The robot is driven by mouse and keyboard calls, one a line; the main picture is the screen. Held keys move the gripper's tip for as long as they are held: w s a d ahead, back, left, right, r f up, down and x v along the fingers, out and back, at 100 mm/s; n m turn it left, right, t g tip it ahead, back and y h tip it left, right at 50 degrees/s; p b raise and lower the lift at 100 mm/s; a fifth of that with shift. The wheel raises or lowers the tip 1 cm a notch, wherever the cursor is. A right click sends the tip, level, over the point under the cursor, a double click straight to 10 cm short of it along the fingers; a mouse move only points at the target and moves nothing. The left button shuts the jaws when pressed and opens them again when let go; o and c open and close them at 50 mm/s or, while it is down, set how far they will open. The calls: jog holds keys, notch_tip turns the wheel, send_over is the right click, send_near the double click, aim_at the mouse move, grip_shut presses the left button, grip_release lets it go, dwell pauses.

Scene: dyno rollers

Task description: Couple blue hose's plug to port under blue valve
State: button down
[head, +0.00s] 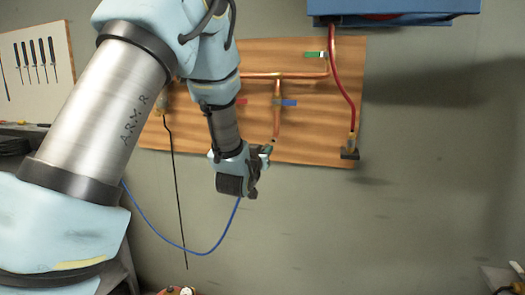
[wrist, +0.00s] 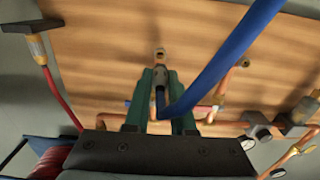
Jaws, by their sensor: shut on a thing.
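My gripper (head: 262,152) is in front of the lower part of the wooden board. In the wrist view its green fingers (wrist: 160,82) are shut on the grey plug (wrist: 160,98) of the blue hose (wrist: 225,55). The blue hose (head: 205,252) hangs below my gripper in a loop to the left. The blue valve's handle (head: 289,102) sits on the board above my gripper. The copper port (head: 275,142) under it is by my fingertips. In the wrist view a pipe end (wrist: 160,54) shows just beyond the fingertips; I cannot tell whether the plug touches it.
The wooden board (head: 320,130) carries copper pipes, a red handle (head: 240,101) and a green handle (head: 313,54). A red hose (head: 345,90) runs down to a bracket (head: 350,152) at right. A black hose (head: 176,190) hangs at left. Wall below right is clear.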

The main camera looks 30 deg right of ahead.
aim_at(268, 145)
jog(key=shift+p+x, duration=0.85)
jog(key=shift+x, duration=1.45)
jog(key=shift+b, duration=0.4)
jog(key=shift+w+d+b, duration=0.15)
jog(key=shift+w+b, duration=0.05)
jog(key=shift+b, duration=0.6)
jog(key=shift+w+d+b, duration=0.4)
jog(key=shift+b, duration=0.15)
dwell(0.5)
jog(key=c, duration=0.7)
grip_release()
